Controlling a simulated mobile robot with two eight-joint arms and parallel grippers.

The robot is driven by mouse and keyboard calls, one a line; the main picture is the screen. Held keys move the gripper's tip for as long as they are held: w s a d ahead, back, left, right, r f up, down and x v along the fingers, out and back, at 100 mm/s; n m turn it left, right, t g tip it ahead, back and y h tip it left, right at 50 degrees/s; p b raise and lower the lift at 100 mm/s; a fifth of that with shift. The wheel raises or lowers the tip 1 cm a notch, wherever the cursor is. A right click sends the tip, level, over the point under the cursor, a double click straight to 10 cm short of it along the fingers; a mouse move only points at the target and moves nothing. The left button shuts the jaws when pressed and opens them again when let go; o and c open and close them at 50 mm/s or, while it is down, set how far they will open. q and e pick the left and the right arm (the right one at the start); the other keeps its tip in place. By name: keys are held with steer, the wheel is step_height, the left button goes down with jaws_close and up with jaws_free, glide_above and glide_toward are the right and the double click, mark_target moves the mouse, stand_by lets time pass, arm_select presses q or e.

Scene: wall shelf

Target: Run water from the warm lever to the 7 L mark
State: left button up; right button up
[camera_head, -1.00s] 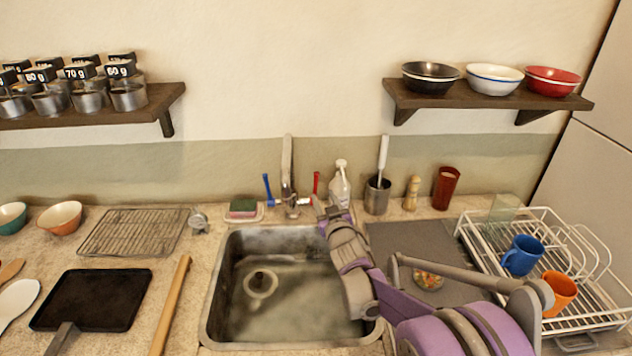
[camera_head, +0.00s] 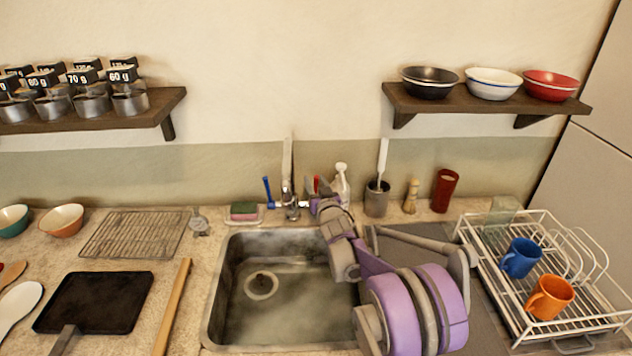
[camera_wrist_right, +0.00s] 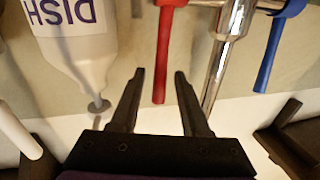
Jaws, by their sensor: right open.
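The faucet (camera_head: 288,178) stands behind the sink (camera_head: 216,262), with a blue lever (camera_head: 268,190) on its left and a red lever (camera_head: 316,184) on its right. My right gripper (camera_head: 314,202) is at the red lever, partly hiding it in the head view. In the right wrist view, my right gripper (camera_wrist_right: 158,76) is open and empty. The red lever (camera_wrist_right: 167,50) shows between and just beyond its fingertips, with the faucet (camera_wrist_right: 222,55) and blue lever (camera_wrist_right: 272,45) to the right. The drain shows in the basin. I cannot make out a litre mark or flowing water. My left gripper is out of view.
A dish soap bottle (camera_head: 341,184) stands close right of the red lever; it also shows in the right wrist view (camera_wrist_right: 75,40). A sponge (camera_head: 243,210) lies left of the faucet. A utensil pot (camera_head: 377,200) and dish rack (camera_head: 510,300) are farther right.

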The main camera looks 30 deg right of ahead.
jaws_close()
stand_by(1.5)
